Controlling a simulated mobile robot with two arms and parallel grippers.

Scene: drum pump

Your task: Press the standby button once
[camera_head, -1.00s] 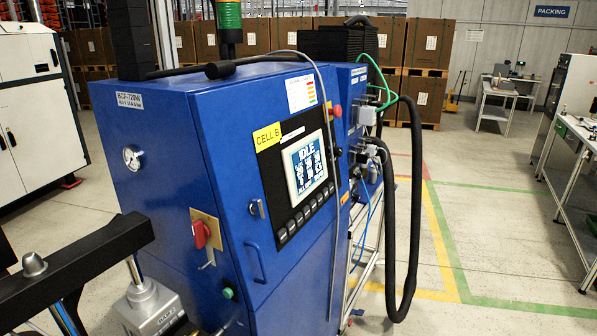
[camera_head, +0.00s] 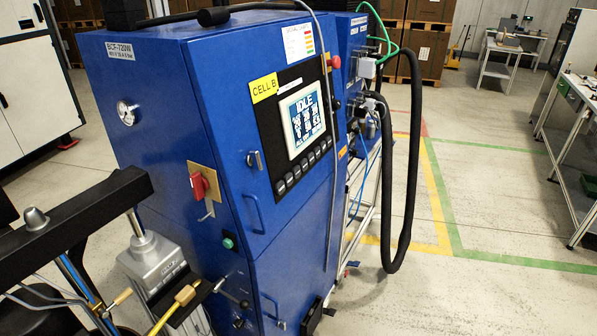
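The blue cabinet (camera_head: 160,150) labelled BCF-720W stands in the middle of the view. Its front has a black panel with a lit screen (camera_head: 302,116) reading IDLE. A slanted row of small dark buttons (camera_head: 304,166) runs below the screen; their labels are too small to read. A round green button (camera_head: 228,243) sits low on the cabinet, and a red round button (camera_head: 334,62) sits at its upper right. I cannot tell which button is standby. Neither of my grippers shows in this view.
A red rotary switch (camera_head: 198,186) is on the cabinet's side. A black beam (camera_head: 75,210) and a grey pump unit (camera_head: 155,263) crowd the lower left. A thick black hose (camera_head: 414,160) hangs to the right. Floor with green and yellow lines lies open at right.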

